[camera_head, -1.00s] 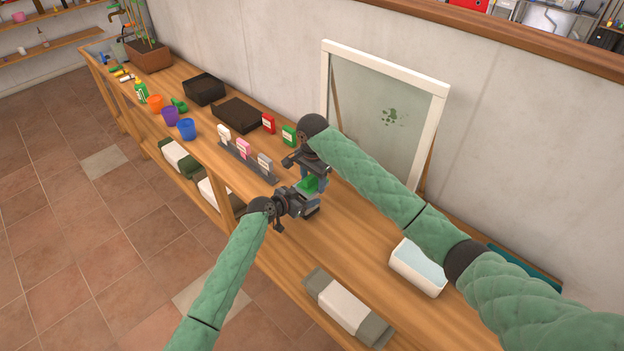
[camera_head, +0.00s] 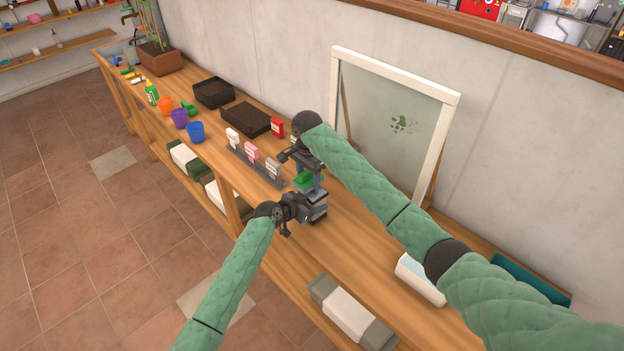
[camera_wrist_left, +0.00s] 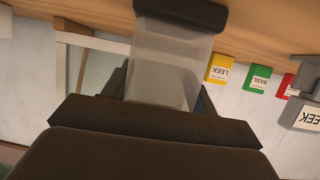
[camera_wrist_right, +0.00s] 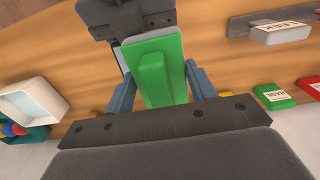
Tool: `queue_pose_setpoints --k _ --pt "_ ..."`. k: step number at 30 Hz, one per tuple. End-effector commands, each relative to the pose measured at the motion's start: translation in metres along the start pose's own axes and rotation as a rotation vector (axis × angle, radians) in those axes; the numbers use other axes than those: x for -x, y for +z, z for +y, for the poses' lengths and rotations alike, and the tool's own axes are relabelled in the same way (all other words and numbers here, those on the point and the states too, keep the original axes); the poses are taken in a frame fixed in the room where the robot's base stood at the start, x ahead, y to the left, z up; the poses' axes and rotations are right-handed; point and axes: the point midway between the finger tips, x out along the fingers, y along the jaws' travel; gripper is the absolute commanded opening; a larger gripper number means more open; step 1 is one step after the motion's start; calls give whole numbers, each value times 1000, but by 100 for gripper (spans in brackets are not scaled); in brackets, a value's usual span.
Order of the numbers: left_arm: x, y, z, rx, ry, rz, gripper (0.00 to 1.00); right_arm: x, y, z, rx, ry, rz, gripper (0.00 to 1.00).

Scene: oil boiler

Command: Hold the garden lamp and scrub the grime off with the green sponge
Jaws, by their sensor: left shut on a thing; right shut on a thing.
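My left gripper (camera_head: 308,207) is shut on the garden lamp and holds it above the bench. In the left wrist view the lamp has a pale, see-through body (camera_wrist_left: 168,65) and a dark cap (camera_wrist_left: 182,12). I make out no clear grime on it there. My right gripper (camera_head: 305,170) is shut on the green sponge (camera_head: 303,182), a block with two shades of green that also shows in the right wrist view (camera_wrist_right: 155,72). The sponge is right by the lamp and the left gripper; I cannot tell whether it touches the lamp.
The wooden bench (camera_head: 345,240) carries a rack of seed packets (camera_head: 252,163), cups (camera_head: 195,132), black trays (camera_head: 245,119) and a white tub (camera_head: 420,280). A white-framed glass pane (camera_head: 395,120) leans on the wall. A wrapped bundle (camera_head: 350,315) lies at the front.

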Motion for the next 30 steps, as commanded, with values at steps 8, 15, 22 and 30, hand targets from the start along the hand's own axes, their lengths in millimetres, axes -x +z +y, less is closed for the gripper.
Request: queue_pose_setpoints --k 8,15,22,30 --pt "0 0 -1 0 -1 0 25 0 0 -8 0 0 0 37" --pt "0 0 -1 0 -1 0 25 5 0 -8 1 -2 0 37" --pt "0 0 -1 0 -1 0 25 24 0 -8 0 -2 1 37" --pt "0 0 -1 0 -1 -1 25 45 0 -8 0 -2 0 37"
